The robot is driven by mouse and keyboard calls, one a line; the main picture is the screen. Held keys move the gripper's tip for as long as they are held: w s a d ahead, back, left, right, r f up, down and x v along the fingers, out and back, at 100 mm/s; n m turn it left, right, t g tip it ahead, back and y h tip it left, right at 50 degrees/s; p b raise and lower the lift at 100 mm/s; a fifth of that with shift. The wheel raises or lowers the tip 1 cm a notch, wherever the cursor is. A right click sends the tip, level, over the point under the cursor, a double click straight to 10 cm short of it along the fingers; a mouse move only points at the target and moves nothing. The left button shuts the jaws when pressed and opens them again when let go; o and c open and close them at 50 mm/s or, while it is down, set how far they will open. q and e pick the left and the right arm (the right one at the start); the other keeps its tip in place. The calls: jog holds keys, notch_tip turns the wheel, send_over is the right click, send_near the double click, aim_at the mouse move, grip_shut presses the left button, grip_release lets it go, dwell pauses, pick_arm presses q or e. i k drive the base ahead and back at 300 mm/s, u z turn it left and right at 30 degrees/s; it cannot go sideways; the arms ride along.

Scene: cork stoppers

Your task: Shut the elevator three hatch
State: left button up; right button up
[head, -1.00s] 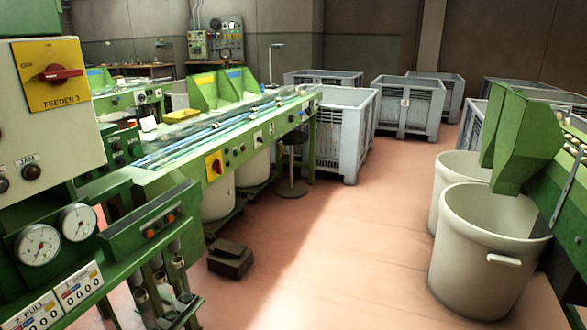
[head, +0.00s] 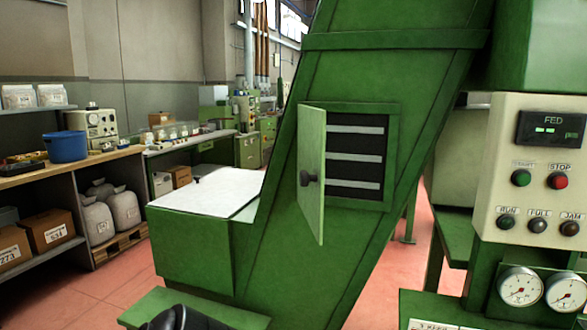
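A green elevator housing (head: 285,235) rises slanted to the right in the middle of the head view. Its hatch door (head: 312,172) stands open, swung out on the left side of a rectangular opening (head: 357,157). Pale horizontal slats show inside the dark opening. A dark part at the bottom edge may be mine; neither gripper can be made out.
A control box (head: 537,180) with buttons and gauges stands close on the right. A green hopper with a pale lid (head: 208,192) adjoins the elevator's left side. A shelf bench (head: 70,177) with boxes and sacks lines the left. Reddish floor (head: 115,289) is free between them.

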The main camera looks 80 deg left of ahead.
aim_at(311, 122)
jog(key=u, duration=2.35)
